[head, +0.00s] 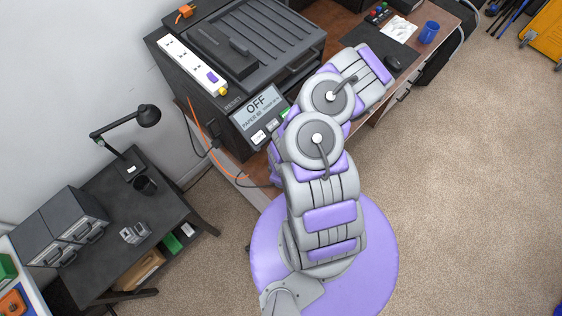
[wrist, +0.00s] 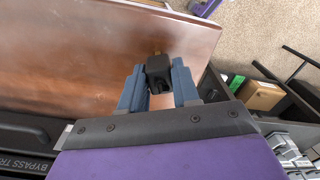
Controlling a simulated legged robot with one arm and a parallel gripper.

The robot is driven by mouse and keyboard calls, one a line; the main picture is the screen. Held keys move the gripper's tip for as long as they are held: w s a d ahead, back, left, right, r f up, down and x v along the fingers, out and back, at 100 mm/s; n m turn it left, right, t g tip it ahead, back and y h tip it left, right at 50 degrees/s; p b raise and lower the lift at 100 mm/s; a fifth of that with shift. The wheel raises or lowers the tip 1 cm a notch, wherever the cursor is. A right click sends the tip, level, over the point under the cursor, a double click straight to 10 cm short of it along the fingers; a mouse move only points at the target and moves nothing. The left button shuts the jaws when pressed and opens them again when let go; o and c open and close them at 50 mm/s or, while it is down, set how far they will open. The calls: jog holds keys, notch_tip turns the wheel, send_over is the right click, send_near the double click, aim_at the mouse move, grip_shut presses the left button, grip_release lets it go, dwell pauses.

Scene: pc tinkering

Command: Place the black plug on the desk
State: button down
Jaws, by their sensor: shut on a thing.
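The black plug (wrist: 158,72) is in the wrist view, between the two blue fingers of my gripper (wrist: 158,84), which is shut on it. A small brass-coloured part shows at the plug's far end. The brown wooden desk (wrist: 70,45) lies beneath and to the left of the plug, with the plug near its edge. I cannot tell whether the plug touches the desktop. In the head view the desk (head: 338,18) shows behind my arm, and my arm hides the gripper and the plug.
A mouse (head: 394,62) and blue cup (head: 429,32) are at the right. A black side table (head: 105,200) stands left.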

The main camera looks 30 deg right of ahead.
jog(key=c, duration=0.8)
grip_release()
jog(key=shift+a, duration=0.1)
notch_tip(320, 180, up, 12)
jog(key=p, duration=1)
jog(key=shift+w, duration=0.1)
